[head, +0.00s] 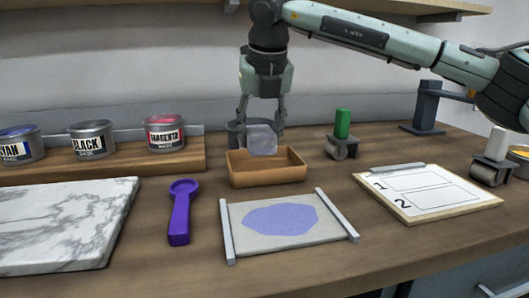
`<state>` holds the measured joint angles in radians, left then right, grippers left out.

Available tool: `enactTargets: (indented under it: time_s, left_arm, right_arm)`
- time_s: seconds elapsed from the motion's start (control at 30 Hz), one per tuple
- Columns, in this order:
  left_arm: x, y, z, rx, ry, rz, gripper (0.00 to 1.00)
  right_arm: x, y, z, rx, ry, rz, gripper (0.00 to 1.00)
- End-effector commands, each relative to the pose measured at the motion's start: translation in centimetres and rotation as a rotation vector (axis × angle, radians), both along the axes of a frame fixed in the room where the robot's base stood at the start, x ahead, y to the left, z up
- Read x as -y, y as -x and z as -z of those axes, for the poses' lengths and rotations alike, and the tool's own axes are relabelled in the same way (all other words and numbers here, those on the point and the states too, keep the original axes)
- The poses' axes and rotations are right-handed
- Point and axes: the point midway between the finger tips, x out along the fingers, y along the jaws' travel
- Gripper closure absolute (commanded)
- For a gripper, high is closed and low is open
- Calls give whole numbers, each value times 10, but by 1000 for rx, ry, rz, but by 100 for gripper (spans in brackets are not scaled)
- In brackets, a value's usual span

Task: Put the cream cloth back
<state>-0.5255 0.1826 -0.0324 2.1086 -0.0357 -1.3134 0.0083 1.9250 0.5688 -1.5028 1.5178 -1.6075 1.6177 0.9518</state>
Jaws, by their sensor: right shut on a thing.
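My right gripper (261,122) points down over the small brown wooden tray (268,176) and is shut on a pale cloth (262,140). The cloth looks grey-lilac in this light, and I take it to be the cream cloth. It hangs upright between the fingers at the tray's opening. Its lower edge is at about the tray's rim, and I cannot tell whether it touches the tray. My left gripper is not in view.
In front of the tray lie a purple scoop-like tool (180,212) and a cream sheet (242,243) with a lilac patch between two bars. A marble slab (60,222), ink cans (92,140), a green-handled roller (342,135) and a clipboard (425,192) stand around.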

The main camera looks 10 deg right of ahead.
Motion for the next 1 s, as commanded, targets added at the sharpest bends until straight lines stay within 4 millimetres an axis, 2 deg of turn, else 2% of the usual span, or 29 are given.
enactTargets:
  time_s: [0.17, 0.33, 0.47, 0.77, 0.93, 0.97, 1.0]
  left_arm:
    - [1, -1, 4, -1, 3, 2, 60]
    - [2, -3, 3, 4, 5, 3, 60]
    - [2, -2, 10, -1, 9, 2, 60]
    - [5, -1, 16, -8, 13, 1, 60]
    - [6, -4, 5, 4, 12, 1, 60]
    - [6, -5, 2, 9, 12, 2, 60]
    - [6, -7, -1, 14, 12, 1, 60]
  right_arm:
    - [9, 0, 8, 0, -1, -1, 77]
    - [9, 1, 30, -3, 1, -3, 77]
    - [9, 0, 44, 0, 0, -1, 77]
    - [8, 0, 47, 0, -1, 0, 77]
    - [8, 0, 49, 0, -1, -1, 77]
    - [8, 0, 48, 0, -1, -1, 50]
    - [8, 0, 48, 0, -1, -1, 45]
